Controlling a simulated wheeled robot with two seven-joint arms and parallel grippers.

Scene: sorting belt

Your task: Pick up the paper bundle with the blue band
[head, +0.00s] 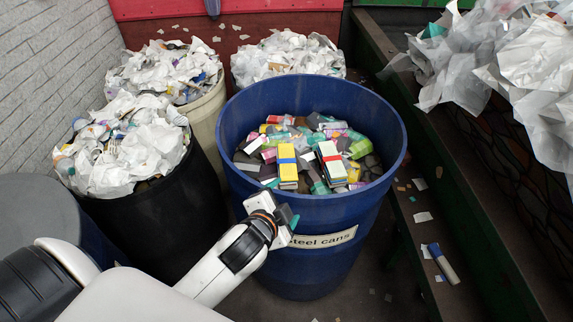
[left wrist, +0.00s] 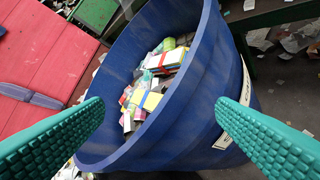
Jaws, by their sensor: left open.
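The paper bundle with the blue band (head: 287,163) is a yellow-topped stack lying on the heap inside the blue bin (head: 312,90), left of its middle. In the left wrist view a yellow block (left wrist: 152,101) near the bin's near wall looks like this bundle; its band is not clear there. A similar bundle with a red band (head: 331,161) lies just right of it. My left gripper (head: 288,218) is in front of the bin's near wall, apart from the bundle. In the left wrist view its two teal fingers (left wrist: 160,104) are spread wide with nothing between them.
The bin's raised rim surrounds the heap of cans and blocks. A black bin (head: 160,225) and a cream bin (head: 208,118), both full of crumpled paper, stand at the left. Pale sheets hang at the upper right (head: 500,60).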

